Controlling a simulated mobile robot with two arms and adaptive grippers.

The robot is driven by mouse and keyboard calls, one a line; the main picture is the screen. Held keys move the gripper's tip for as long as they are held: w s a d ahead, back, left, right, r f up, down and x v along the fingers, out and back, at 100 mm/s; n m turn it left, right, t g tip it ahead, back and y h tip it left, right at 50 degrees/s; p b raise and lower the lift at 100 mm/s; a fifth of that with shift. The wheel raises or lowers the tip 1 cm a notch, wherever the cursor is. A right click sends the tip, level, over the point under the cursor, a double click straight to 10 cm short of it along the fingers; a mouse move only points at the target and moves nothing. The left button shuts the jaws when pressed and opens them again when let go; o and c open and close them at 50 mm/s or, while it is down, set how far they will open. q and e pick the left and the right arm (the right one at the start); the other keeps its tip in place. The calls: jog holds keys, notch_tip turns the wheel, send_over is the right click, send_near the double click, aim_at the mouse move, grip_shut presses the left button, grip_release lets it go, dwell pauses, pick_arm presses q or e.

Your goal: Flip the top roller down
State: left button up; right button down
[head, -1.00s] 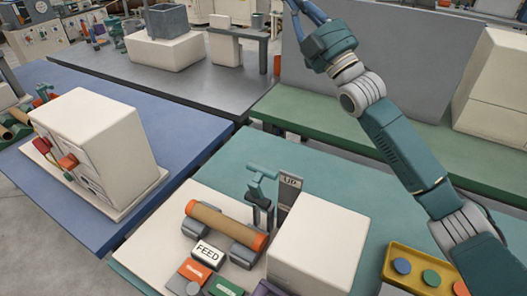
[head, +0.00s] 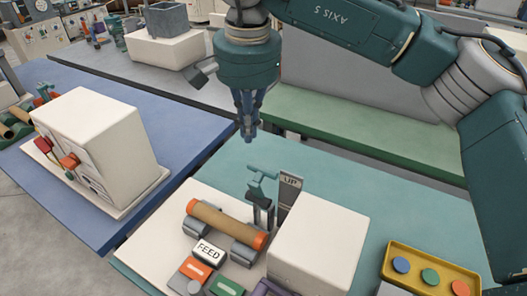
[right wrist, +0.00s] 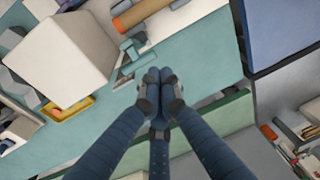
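A small teal T-shaped piece (head: 263,184), apparently the top roller on its arm, stands raised on the winder beside an upright grey plate marked "UP" (head: 291,183). A brown roller with orange ends (head: 224,223) lies on grey supports in front of it. My right gripper (head: 247,138) hangs above and behind the teal piece, fingers pointing down, apart from it. In the right wrist view its fingertips (right wrist: 160,88) are together with nothing between them, and the teal piece (right wrist: 133,52) shows just past them. My left gripper is not in view.
A white box (head: 320,243) stands right of the teal piece. A "FEED" button (head: 209,251) and other buttons sit in front. A yellow tray with coloured buttons (head: 433,265) is at the lower right. The teal table behind the winder is clear.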

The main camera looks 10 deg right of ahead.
jog(key=d, duration=0.1)
jog(key=w+d+r+h, duration=0.1)
jog(key=w+d+t+h, duration=0.1)
jog(key=shift+d+r, duration=0.3)
jog(key=shift+d, duration=0.1)
jog(key=shift+w+f, duration=0.1)
notch_tip(320, 180, down, 9)
jog(key=s+p, duration=0.1)
jog(key=p, duration=0.3)
jog(key=shift+s+a, duration=0.15)
jog(key=shift+a, duration=0.3)
jog(key=shift+f, duration=0.15)
jog(key=shift+a, duration=0.1)
